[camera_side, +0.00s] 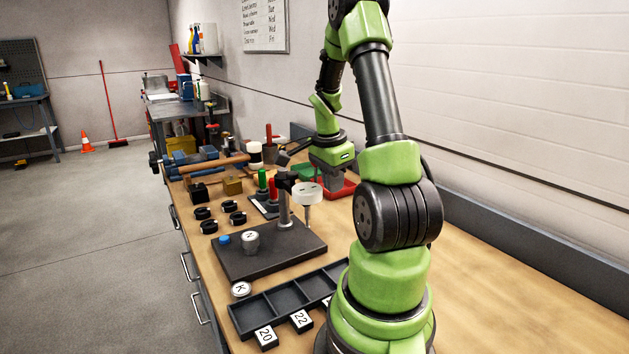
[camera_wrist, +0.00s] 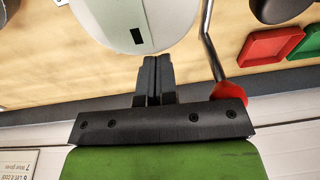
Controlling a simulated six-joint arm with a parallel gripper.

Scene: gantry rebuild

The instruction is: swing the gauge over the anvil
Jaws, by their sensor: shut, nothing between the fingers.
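The gauge (camera_side: 307,193) is a white round dial on an arm from a post (camera_side: 285,208), with its stem pointing down near the right side of a dark base plate (camera_side: 290,251). A grey cylinder marked N (camera_side: 250,241) stands on the plate left of the post, beside a blue button (camera_side: 224,240). I cannot tell which part is the anvil. My gripper (camera_side: 333,184) is shut and empty, just behind the gauge in the side view. In the wrist view its fingertips (camera_wrist: 153,60) are at the edge of a large white rounded body (camera_wrist: 135,22); contact is unclear.
A red-knobbed rod (camera_wrist: 228,92) lies right of my fingers in the wrist view. Red (camera_side: 343,189) and green trays are close behind my gripper. A dark divided tray (camera_side: 290,299) and a cylinder marked K (camera_side: 241,289) are in front. Black rings (camera_side: 209,227) lie left.

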